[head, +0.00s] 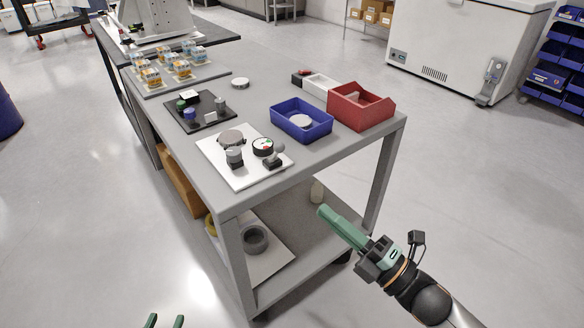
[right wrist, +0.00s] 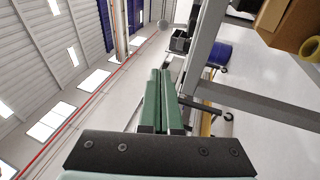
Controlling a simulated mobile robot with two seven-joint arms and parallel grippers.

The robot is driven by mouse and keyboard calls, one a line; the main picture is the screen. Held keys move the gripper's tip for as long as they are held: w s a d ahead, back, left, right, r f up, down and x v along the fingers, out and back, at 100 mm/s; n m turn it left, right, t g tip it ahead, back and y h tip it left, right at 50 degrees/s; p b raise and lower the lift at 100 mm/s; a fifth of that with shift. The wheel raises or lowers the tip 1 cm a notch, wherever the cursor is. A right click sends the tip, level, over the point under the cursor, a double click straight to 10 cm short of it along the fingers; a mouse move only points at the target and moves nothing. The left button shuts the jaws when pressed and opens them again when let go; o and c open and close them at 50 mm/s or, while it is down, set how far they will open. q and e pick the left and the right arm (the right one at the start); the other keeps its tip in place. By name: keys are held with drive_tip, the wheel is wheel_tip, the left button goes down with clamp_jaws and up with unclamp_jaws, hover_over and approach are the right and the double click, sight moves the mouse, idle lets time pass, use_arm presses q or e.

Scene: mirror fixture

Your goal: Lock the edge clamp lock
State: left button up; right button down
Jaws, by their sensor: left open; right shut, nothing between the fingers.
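A white fixture plate (head: 222,167) lies on the grey cart top near its front left corner. It carries a round grey disc (head: 230,138), a grey-topped dark post (head: 234,156), a dial with a white face (head: 263,147) and a dark block with a tilted grey lever (head: 274,157). I cannot tell for sure which of these is the edge clamp lock, or its state. My right gripper (head: 322,210) is shut and empty, in front of the cart and below its top. Its green fingers lie together in the right wrist view (right wrist: 161,72). My left gripper (head: 165,321) is open at the bottom edge, far from the plate.
A blue bin (head: 290,126) and a red bin (head: 372,118) stand on the cart's right side. A black tray (head: 181,118) with small parts lies behind the plate. The cart's front edge and legs stand between my right gripper and the plate. Floor in front is clear.

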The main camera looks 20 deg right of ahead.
approach(276, 152)
drive_tip(key=a+r, duration=0.1)
drive_tip(key=a, duration=0.3)
use_arm(q)
drive_tip(key=r, duration=0.1)
drive_tip(key=w+r+t, duration=0.1)
drive_tip(key=r, duration=0.1)
drive_tip(key=shift+w, duration=0.1)
use_arm(e)
drive_tip(key=w, duration=0.2)
drive_tip(key=w+r, duration=0.1)
drive_tip(key=w, duration=0.1)
drive_tip(key=shift+w+d, duration=0.2)
drive_tip(key=shift+w, duration=0.05)
